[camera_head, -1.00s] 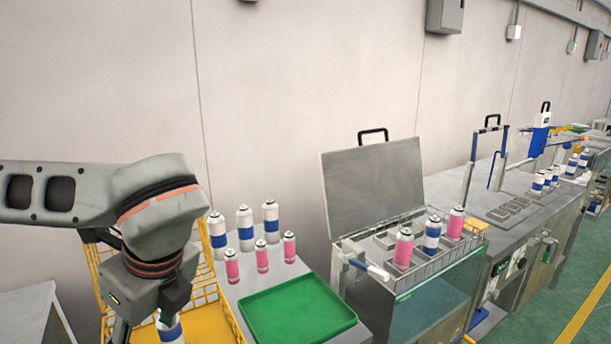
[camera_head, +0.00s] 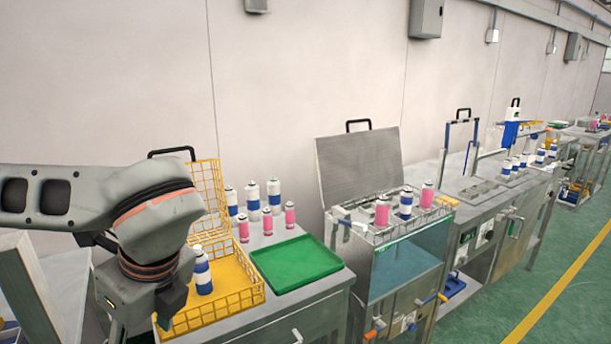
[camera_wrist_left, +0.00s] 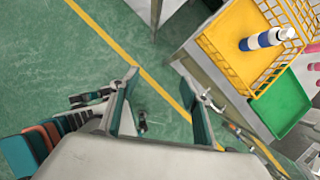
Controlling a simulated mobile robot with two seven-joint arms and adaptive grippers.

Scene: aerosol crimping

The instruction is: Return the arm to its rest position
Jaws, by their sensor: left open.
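My left arm comes in from the left in the head view, bent downward beside the yellow basket. Its gripper is hidden or cut off at the bottom there. In the left wrist view the left gripper (camera_wrist_left: 158,90) is open and empty, its two fingers spread over green floor. A blue-and-white can (camera_head: 202,272) stands in the yellow wire basket (camera_head: 245,298), apart from the gripper; the can (camera_wrist_left: 266,39) and basket (camera_wrist_left: 215,52) also show at the upper right of the wrist view. My right gripper is not in view.
A green tray (camera_head: 296,262) lies beside the basket, with several white-blue and pink cans behind it. Further right stands a water bath (camera_head: 408,270) with its lid (camera_head: 358,165) up and three cans in a rack. Green floor (camera_head: 560,270) is open at the right.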

